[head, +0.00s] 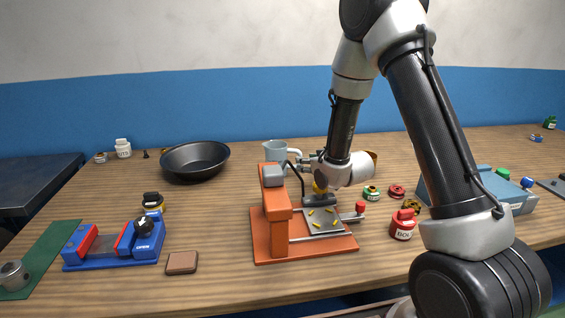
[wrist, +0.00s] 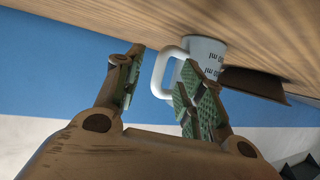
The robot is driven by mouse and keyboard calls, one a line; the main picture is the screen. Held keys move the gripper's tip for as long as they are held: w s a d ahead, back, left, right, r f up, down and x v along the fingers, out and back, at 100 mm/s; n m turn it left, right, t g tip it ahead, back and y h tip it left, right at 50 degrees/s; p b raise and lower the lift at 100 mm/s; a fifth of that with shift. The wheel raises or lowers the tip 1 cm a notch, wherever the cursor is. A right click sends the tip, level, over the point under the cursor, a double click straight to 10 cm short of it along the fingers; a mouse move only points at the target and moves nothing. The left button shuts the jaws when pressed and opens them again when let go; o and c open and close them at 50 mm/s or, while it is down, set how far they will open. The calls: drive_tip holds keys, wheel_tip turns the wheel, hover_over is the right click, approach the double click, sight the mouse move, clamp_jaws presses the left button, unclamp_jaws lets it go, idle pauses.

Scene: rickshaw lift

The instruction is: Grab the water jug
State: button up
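The water jug is a pale grey-blue pitcher (head: 275,151) standing on the wooden table behind the orange machine in the head view. In the wrist view the white jug (wrist: 208,50) appears upside down, with printed ml markings and a loop handle (wrist: 158,74). My gripper (wrist: 161,62) is open, with green-padded fingers. The handle shows in the gap between the fingers; I cannot tell whether it is fully between them. The right finger overlaps part of the jug. In the head view my gripper (head: 309,160) is right beside the jug's handle side, partly hidden by my arm.
An orange machine (head: 276,222) with a tray stands in front of the jug. A dark bowl (head: 195,160) is to its left. A blue vise-like fixture (head: 115,243), a red bottle (head: 402,226) and a blue-grey box (head: 480,185) are nearby.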

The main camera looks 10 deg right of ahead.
sight(284, 160)
drive_tip(key=x, duration=0.3)
drive_tip(key=shift+w+a+f, duration=0.15)
drive_tip(key=shift+w+a, duration=0.05)
drive_tip(key=shift+w, duration=0.05)
drive_tip(key=shift+c, duration=0.4)
clamp_jaws()
